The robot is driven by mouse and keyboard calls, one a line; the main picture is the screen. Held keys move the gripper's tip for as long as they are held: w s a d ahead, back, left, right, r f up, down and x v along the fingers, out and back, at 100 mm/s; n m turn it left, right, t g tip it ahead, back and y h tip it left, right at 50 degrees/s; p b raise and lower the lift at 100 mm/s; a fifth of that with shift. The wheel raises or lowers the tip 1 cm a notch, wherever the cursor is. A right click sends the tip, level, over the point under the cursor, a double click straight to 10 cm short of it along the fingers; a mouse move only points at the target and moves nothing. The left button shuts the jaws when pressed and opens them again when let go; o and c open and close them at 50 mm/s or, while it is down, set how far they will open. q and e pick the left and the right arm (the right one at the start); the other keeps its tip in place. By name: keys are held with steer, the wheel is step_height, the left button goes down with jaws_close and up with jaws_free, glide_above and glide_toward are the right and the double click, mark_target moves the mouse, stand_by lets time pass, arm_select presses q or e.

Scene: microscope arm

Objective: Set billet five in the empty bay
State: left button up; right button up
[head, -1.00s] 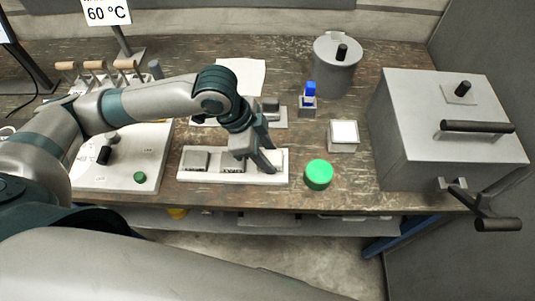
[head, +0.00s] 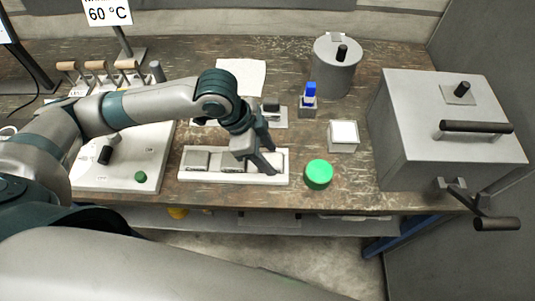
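A long white tray (head: 215,179) with bays lies near the bench's front edge. A grey block, perhaps a billet (head: 196,160), sits in its left bay. Another grey block (head: 231,164) sits in the middle, partly covered by my gripper. My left gripper (head: 268,160) points down over the tray's right part, its fingers slanting toward the right bay. Its fingers and wrist hide much of that bay, and I cannot tell whether anything is between them. Billet numbers are not readable. Behind, a smaller pale holder (head: 279,121) carries a dark grey block (head: 271,105). My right gripper is out of view.
A green round button (head: 319,174) stands right of the tray. A white-topped square block (head: 343,135), a blue-topped item (head: 310,93) and a grey canister (head: 337,70) stand behind. A large grey box with handles (head: 447,130) fills the right. A control panel (head: 120,178) lies left.

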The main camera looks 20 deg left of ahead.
arm_select(q)
steer(key=shift+s+f, duration=0.45)
steer(key=shift+s, duration=0.1)
steer(key=shift+d+r, duration=0.1)
steer(key=shift+r, duration=0.45)
steer(key=w+b+v, duration=0.1)
steer(key=b+v, duration=0.1)
steer(key=v, duration=1)
steer(key=shift+r, duration=0.35)
steer(key=shift+s+d, duration=0.1)
steer(key=shift+s, duration=0.05)
